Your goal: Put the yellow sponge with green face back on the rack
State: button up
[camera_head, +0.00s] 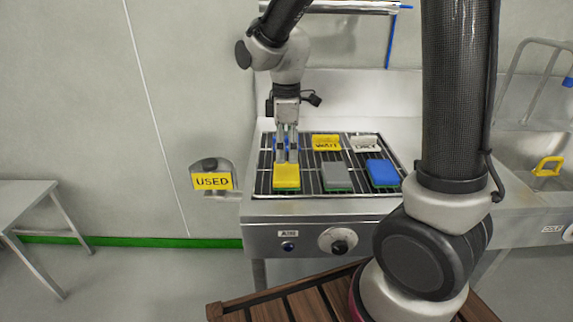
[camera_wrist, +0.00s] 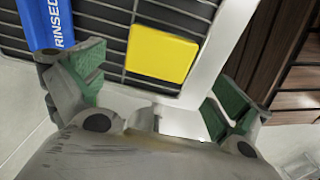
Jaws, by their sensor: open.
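The yellow sponge with a green face (camera_head: 287,177) lies flat on the wire rack (camera_head: 309,186), yellow side up, at the rack's front left. A thin green layer shows along its lower front edge. In the wrist view the yellow sponge (camera_wrist: 162,53) rests on the rack bars (camera_wrist: 112,40), near the rack's pale border. My gripper (camera_head: 287,158) points down above and just behind the sponge. In the wrist view my gripper (camera_wrist: 157,88) has its green-padded fingers wide apart, with nothing between them. The sponge appears clear of both fingers.
A grey sponge (camera_head: 337,176) and a blue sponge (camera_head: 383,173) lie to the right on the rack. Yellow (camera_head: 326,143) and white (camera_head: 365,144) signs stand behind. A blue RINSED sign (camera_wrist: 50,22) is beside my finger. A USED holder (camera_head: 212,181) sits left of the counter.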

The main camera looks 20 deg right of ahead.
aim_at(286, 171)
jog(key=s+d+r+m+t, duration=0.2)
jog(key=s+d+r+m, duration=0.5)
jog(key=r, duration=0.4)
jog(key=s+d+r+m+t, duration=0.1)
jog(key=s+d+m+t, duration=0.1)
jog(key=s+d+m, duration=0.5)
jog(key=s+d, duration=0.1)
jog(key=s, duration=0.4)
jog(key=shift+r, duration=0.25)
